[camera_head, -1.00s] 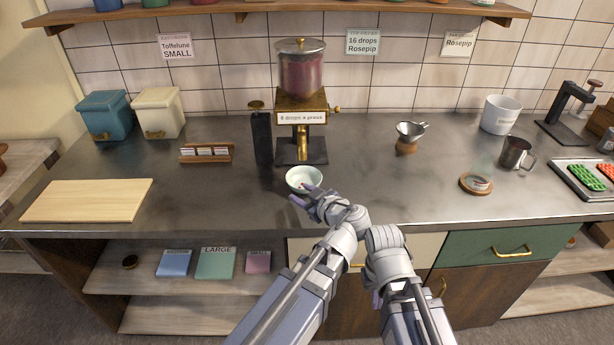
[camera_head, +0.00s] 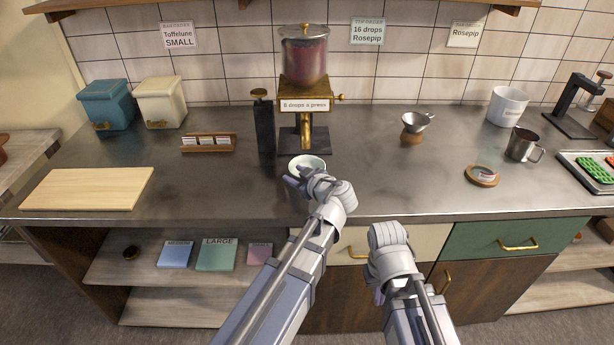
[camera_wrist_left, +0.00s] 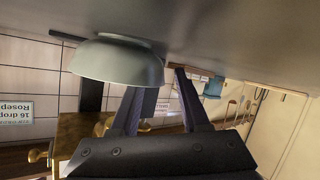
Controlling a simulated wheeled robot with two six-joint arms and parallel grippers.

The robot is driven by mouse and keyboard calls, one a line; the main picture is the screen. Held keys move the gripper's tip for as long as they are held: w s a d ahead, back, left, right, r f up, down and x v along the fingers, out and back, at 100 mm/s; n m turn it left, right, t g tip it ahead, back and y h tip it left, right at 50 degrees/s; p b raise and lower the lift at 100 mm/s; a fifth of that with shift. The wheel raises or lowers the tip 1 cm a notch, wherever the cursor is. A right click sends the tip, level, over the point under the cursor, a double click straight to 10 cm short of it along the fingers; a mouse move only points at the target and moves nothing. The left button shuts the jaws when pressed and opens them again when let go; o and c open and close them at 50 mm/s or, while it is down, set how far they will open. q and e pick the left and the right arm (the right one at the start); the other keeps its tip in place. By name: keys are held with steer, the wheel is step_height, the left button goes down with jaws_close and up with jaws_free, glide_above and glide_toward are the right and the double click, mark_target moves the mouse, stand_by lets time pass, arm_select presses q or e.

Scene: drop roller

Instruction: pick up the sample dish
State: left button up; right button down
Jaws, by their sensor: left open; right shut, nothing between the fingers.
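The sample dish, a small pale green-white bowl (camera_head: 306,162), stands upright on the counter just in front of the dispenser's spout. It also shows in the left wrist view (camera_wrist_left: 118,62), past the fingertips and towards the left finger in that picture. My left gripper (camera_head: 292,182) is at the dish's near side and hides its front part. Its two fingers (camera_wrist_left: 157,82) are spread with nothing between them. Whether a finger touches the dish I cannot tell. My right gripper (camera_head: 378,294) is low in front of the counter, mostly hidden by its own arm, and holds nothing.
The dispenser (camera_head: 304,85) with brass spout stands right behind the dish, and a dark post (camera_head: 264,125) is at its left. A card holder (camera_head: 208,142) and wooden board (camera_head: 88,188) lie left. A metal funnel cup (camera_head: 414,124) and round coaster (camera_head: 482,176) are right. Counter between is clear.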

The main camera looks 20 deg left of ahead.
arm_select(q)
steer(key=shift+w+a+f, duration=0.1)
steer(key=shift+w+a, duration=0.05)
steer(key=shift+a, duration=0.05)
jaws_close()
stand_by(0.6)
